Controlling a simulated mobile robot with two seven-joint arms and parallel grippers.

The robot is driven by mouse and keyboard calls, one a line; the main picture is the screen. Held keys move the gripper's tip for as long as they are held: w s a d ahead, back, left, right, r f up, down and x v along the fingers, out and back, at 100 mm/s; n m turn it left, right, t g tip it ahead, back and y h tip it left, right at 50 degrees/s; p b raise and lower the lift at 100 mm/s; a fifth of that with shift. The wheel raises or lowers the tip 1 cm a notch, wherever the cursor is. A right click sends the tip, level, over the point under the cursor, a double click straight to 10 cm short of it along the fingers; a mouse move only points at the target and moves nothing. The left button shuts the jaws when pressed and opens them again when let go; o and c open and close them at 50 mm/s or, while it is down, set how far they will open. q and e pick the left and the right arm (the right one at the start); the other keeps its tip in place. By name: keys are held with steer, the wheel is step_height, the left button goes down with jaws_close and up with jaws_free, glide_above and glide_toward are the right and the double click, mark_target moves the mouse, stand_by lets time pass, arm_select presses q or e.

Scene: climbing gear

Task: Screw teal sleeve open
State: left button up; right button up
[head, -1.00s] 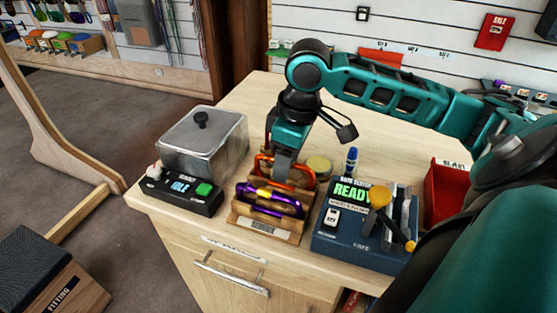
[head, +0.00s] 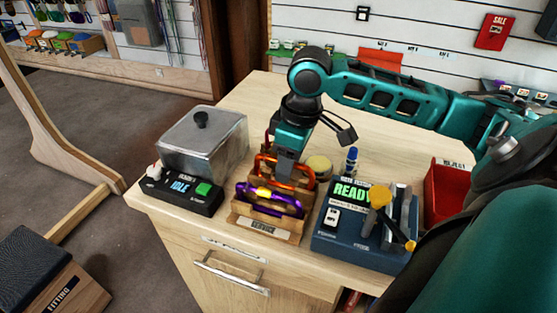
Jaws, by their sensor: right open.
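A wooden rack (head: 238,220) marked SERVICE stands at the front of the counter and holds carabiners in steps. A purple carabiner (head: 283,208) with a yellow sleeve (head: 264,192) is in front. An orange carabiner (head: 303,172) is behind it, and part of another orange-red one shows at the back. I cannot make out a teal sleeve; my right gripper hides part of the rear carabiners. My right gripper (head: 285,174) is open and points down over the orange carabiner; I cannot tell whether it touches it. My left gripper is not in view.
A lidded metal box (head: 205,150) and a black device (head: 180,198) reading IDLE stand left of the rack. A blue tester (head: 345,250) reading READY stands close on the right, with a blue-capped bottle (head: 351,160) behind. A red bin (head: 443,190) is farther right.

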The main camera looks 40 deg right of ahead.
steer(key=shift+w+d, duration=0.1)
steer(key=shift+d, duration=0.05)
steer(key=shift+r, duration=0.1)
steer(key=shift+r, duration=1.3)
steer(key=shift+s+a, duration=0.3)
steer(key=shift+a, duration=0.3)
steer(key=shift+f, duration=0.1)
steer(key=shift+f, duration=1.35)
